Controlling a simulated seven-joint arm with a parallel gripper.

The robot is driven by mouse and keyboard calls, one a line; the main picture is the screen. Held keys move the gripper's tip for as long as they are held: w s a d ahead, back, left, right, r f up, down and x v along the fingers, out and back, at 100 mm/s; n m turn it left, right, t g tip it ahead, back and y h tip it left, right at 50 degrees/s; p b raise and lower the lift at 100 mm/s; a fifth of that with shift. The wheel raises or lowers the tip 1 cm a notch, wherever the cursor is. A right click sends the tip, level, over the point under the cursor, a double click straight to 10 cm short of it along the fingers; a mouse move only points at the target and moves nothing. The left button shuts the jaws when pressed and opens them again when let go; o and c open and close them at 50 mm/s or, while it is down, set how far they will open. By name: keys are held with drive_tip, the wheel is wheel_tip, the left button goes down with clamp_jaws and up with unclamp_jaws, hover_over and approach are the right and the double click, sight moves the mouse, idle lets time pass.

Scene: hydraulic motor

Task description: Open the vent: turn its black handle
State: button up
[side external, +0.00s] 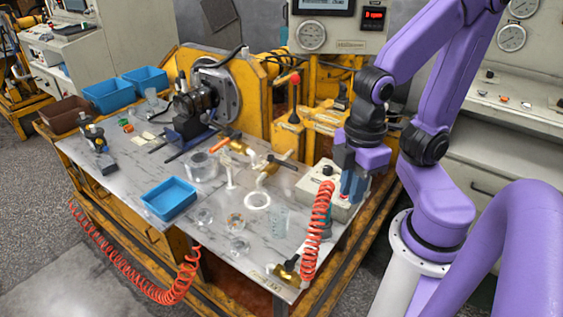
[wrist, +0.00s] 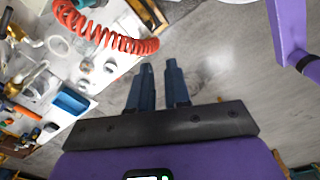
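A brass valve (side external: 268,174) with a black lever handle (side external: 283,162) stands on the marble-topped table, beside white pipework; I take this to be the vent. In the wrist view the pipework is small and at the left edge, and I cannot make out the black handle. My gripper (side external: 352,192) hangs over the table's right side, by the grey control box, to the right of the valve and apart from it. In the wrist view my gripper (wrist: 160,72) shows two blue-grey fingers with a clear gap and nothing between them.
A red coiled hose (side external: 318,230) hangs close to my gripper; it crosses the top of the wrist view (wrist: 105,38). A grey box (side external: 318,183) with buttons is beside my gripper. A blue tray (side external: 170,198) and glass vessels (side external: 236,222) stand on the table.

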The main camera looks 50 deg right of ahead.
drive_tip(key=shift+w+a, duration=0.1)
drive_tip(key=shift+w, duration=0.25)
clamp_jaws()
drive_tip(key=w+d+f+n+h, duration=0.1)
drive_tip(key=w+d+f, duration=0.1)
drive_tip(key=w, duration=0.9)
drive_tip(key=w+d+f+n+h, duration=0.1)
drive_tip(key=w+f+n, duration=0.15)
drive_tip(key=w, duration=0.75)
drive_tip(key=w+d+f+n+h, duration=0.1)
drive_tip(key=w+d+f, duration=0.4)
drive_tip(key=d, duration=0.3)
drive_tip(key=w+d+f+n, duration=0.1)
drive_tip(key=w+d+f, duration=0.4)
drive_tip(key=w+d, duration=0.2)
drive_tip(key=shift+d+f+h, duration=0.25)
drive_tip(key=shift+d+h, duration=0.15)
drive_tip(key=shift+d, duration=0.3)
drive_tip(key=shift+f, duration=0.1)
